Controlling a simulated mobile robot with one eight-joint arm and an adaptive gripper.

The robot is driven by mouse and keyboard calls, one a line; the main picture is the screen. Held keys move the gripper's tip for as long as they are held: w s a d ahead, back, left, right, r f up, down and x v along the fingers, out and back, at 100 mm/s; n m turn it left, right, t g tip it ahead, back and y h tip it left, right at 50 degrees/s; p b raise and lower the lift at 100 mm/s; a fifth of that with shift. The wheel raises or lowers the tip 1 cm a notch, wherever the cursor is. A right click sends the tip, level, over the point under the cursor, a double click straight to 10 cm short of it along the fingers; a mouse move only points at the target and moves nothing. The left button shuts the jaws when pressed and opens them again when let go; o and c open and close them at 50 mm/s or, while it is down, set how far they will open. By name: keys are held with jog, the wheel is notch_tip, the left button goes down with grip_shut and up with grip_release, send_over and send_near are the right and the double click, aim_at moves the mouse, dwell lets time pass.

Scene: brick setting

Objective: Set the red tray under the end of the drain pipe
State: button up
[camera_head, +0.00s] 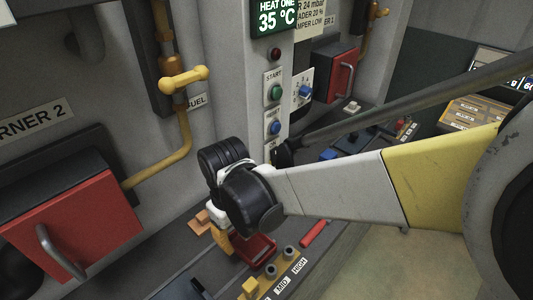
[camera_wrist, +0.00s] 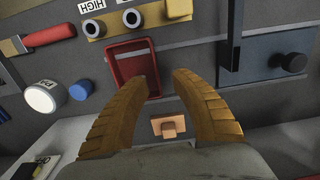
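The red tray (camera_wrist: 114,72) is a shallow rectangular tray on the dark grey counter, and looks empty. In the head view the tray (camera_head: 262,247) is partly hidden behind my wrist. My gripper (camera_wrist: 165,77) has two orange-yellow fingers, spread apart with nothing between them. In the head view my gripper (camera_head: 219,243) points down just left of the tray. I cannot make out the end of a drain pipe for certain.
A tan block on a square plate (camera_wrist: 170,125) lies near the fingers. A red burner box (camera_head: 75,235) and yellow fuel pipe (camera_head: 184,130) stand at left.

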aim_at(240, 252)
notch_tip(240, 252, down, 2)
jog(key=shift+f+b, duration=0.2)
jog(key=shift+b, duration=0.1)
jog(key=f+b, duration=0.2)
jog(key=f, duration=0.1)
jog(key=f+b, duration=0.1)
jog(key=f, duration=0.1)
jog(key=shift+w+d+f, duration=0.15)
jog(key=shift+w+f, duration=0.05)
jog(key=shift+w, duration=0.2)
jog(key=shift+r, duration=0.1)
grip_shut()
